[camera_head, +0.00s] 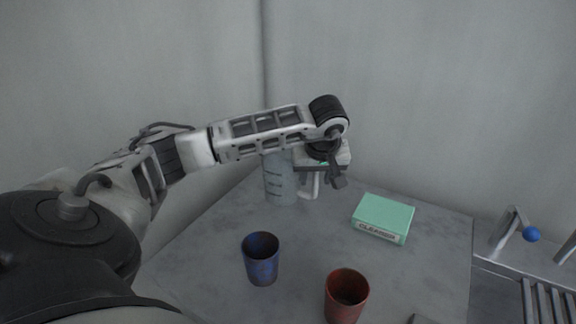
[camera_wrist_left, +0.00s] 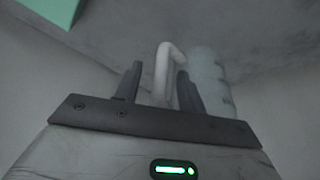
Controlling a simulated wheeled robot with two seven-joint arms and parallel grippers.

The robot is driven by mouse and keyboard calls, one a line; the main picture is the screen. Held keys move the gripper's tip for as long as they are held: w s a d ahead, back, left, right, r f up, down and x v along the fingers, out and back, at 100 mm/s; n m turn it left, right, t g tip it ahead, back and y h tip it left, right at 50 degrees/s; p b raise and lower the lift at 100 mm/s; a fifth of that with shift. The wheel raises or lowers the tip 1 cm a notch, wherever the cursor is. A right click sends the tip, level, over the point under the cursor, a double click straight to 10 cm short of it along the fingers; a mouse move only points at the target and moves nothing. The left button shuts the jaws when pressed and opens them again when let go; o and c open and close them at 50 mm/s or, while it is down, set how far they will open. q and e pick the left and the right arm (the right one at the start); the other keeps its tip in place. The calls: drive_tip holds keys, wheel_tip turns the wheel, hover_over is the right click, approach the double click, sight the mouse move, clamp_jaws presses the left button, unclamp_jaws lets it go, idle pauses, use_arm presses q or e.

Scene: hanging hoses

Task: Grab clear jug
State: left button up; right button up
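The clear jug (camera_head: 279,182) stands upright at the back of the grey table, with dark measuring marks on its side. Its white handle (camera_head: 313,188) is on its right side, partly behind my left gripper (camera_head: 325,176). My left arm reaches in from the left above the table and hides the top of the jug. In the left wrist view, the fingers of my left gripper (camera_wrist_left: 158,82) are apart, with the pale handle (camera_wrist_left: 164,68) between them from this angle. I cannot tell whether they touch it. The jug (camera_wrist_left: 209,78) shows beyond the right finger. My right gripper is not in view.
A green cleaner box (camera_head: 383,217) lies right of the jug. A blue cup (camera_head: 261,262) and a red cup (camera_head: 345,297) stand nearer. A rack with a blue ball (camera_head: 531,234) is at the far right. Walls close off the table's back.

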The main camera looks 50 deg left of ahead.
use_arm(q)
clamp_jaws()
drive_tip(key=shift+r, duration=0.1)
